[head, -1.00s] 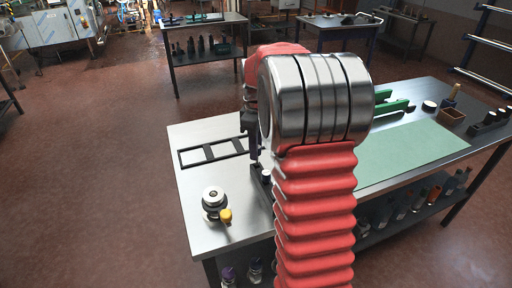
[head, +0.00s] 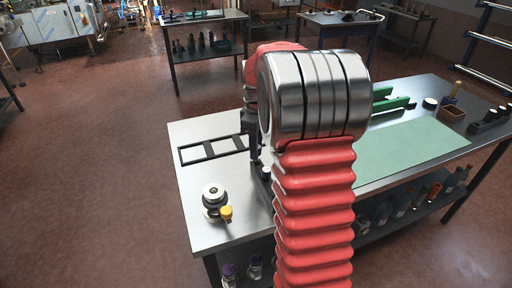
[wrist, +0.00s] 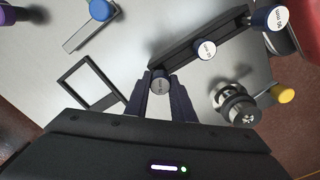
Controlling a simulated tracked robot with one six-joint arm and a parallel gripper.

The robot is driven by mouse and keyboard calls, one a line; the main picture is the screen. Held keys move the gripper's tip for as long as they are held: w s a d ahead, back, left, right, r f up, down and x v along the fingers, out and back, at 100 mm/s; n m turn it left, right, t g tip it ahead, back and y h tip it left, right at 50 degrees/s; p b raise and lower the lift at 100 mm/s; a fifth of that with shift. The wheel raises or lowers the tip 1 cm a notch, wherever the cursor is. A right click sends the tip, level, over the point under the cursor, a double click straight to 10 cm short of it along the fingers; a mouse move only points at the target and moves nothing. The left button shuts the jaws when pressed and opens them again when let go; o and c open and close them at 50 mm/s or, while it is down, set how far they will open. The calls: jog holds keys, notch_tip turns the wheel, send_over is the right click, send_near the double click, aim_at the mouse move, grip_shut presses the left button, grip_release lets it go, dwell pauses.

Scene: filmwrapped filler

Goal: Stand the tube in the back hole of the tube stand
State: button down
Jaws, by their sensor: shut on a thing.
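My gripper (wrist: 160,100) is shut on a tube (wrist: 160,84), whose round labelled cap shows between the two fingertips in the wrist view. The tube's body below the cap is hidden. The tube stand (wrist: 178,48) is a long dark bar, and the held tube is by its left end. I cannot tell whether the tube is in a hole or above it. Two more capped tubes are along the stand, one near its middle (wrist: 205,50) and one at its right end (wrist: 270,18). In the head view my arm hides most of the stand and the gripper (head: 251,138).
A flat black frame (head: 184,156) lies left of the gripper. A metal fitting with a yellow knob (head: 226,213) is near the bench's front left. A blue-capped item (wrist: 101,10) shows in the wrist view. A green mat (head: 410,150) covers the bench's right part.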

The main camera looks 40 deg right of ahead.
jog(key=shift+f, duration=0.55)
jog(key=c, duration=1.4)
grip_release()
jog(key=shift+c, duration=0.2)
jog(key=shift+r, duration=0.1)
notch_tip(320, 180, up, 14)
jog(key=shift+f, duration=0.25)
